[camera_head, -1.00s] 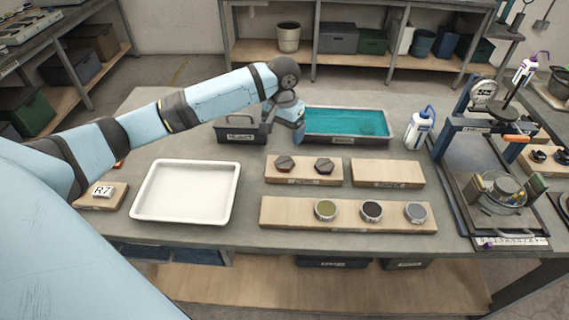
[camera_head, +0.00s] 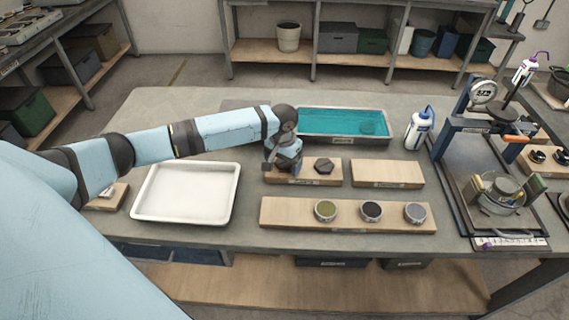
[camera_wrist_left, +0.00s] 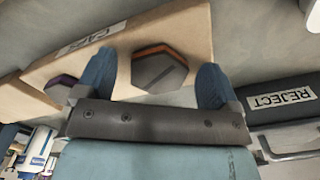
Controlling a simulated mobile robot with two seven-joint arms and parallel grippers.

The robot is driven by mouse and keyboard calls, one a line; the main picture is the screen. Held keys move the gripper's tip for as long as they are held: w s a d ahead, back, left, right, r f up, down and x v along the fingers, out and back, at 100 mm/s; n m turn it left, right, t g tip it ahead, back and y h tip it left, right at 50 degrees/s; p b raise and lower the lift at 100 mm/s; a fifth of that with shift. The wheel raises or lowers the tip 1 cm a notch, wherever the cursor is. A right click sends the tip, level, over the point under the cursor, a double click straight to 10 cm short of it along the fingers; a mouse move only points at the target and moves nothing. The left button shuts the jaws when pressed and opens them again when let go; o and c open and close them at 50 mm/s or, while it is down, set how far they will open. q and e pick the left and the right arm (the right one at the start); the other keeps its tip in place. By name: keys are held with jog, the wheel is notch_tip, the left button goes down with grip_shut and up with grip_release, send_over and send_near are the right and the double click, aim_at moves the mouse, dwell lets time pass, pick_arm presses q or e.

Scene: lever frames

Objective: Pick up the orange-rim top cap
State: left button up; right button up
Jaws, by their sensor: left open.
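The orange-rim top cap (camera_wrist_left: 158,70) is a dark grey hexagon with an orange edge, lying on a wooden board (camera_wrist_left: 200,38) in the left wrist view. My left gripper (camera_wrist_left: 157,66) is open, with one blue finger on each side of the cap in that view. I cannot tell how far above the cap the fingertips are. In the head view my left gripper (camera_head: 284,165) is over the left end of the small board (camera_head: 303,180) and hides the orange-rim cap. My right gripper is not in view.
A second cap (camera_head: 323,166) with a purple rim (camera_wrist_left: 63,82) lies close by on the same board. A REJECT bin (camera_wrist_left: 285,100) is near. A teal-lined tray (camera_head: 343,139) stands behind. A front board (camera_head: 290,214) holds three round pieces. A white tray (camera_head: 186,218) is left.

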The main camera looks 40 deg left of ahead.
pick_arm(q)
jog(key=c, duration=1.2)
jog(key=shift+r, duration=0.1)
